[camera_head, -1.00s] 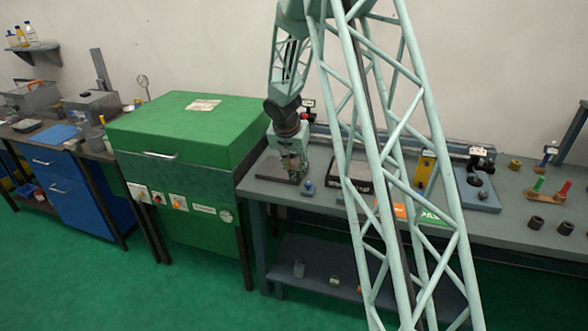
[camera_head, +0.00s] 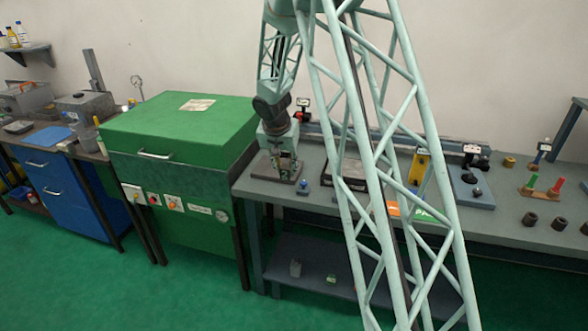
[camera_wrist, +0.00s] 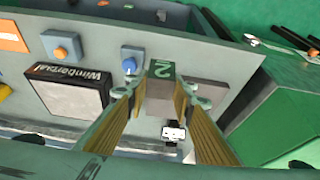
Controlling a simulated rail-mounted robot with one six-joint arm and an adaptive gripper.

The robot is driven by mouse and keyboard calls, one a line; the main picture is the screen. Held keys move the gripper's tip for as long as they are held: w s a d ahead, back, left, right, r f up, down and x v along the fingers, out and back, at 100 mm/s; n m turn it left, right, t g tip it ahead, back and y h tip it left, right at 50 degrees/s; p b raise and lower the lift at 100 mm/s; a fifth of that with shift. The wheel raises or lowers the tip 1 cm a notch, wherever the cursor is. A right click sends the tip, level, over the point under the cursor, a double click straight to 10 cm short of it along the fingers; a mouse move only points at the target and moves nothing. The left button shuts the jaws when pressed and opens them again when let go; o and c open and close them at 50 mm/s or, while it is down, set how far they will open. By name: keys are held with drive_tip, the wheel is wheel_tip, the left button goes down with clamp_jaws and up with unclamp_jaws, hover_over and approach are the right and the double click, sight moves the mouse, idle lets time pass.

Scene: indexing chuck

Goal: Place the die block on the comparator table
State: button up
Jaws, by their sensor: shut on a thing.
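My gripper (camera_head: 285,172) hangs over the left end of the grey bench, above a dark flat plate (camera_head: 262,167). In the wrist view its two fingers (camera_wrist: 160,88) are closed on the sides of a grey-brown die block (camera_wrist: 160,102) with a green tag marked 2 on its end. The plate (camera_wrist: 208,95) shows beside and beneath the block; I cannot tell whether they touch. On the far left bench stands a grey instrument with a tall column (camera_head: 95,70), possibly the comparator; its table cannot be made out clearly.
A green cabinet (camera_head: 178,130) stands between the two benches, close to the left of my gripper. A small blue knobbed piece (camera_head: 302,187) and a black-framed plate (camera_wrist: 72,92) lie near the gripper. Dark cylinders (camera_head: 530,219) stand at the right.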

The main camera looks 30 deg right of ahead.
drive_tip(key=s+a+r+n, duration=0.1)
drive_tip(key=a+r, duration=0.3)
drive_tip(key=a, duration=0.8)
drive_tip(key=s+a+r+n+t+y+b, duration=0.1)
drive_tip(key=a+r+n, duration=0.3)
drive_tip(key=a, duration=0.8)
drive_tip(key=shift+s+r+y+b, duration=0.25)
drive_tip(key=shift+s+y+b, duration=0.05)
drive_tip(key=shift+d, duration=0.1)
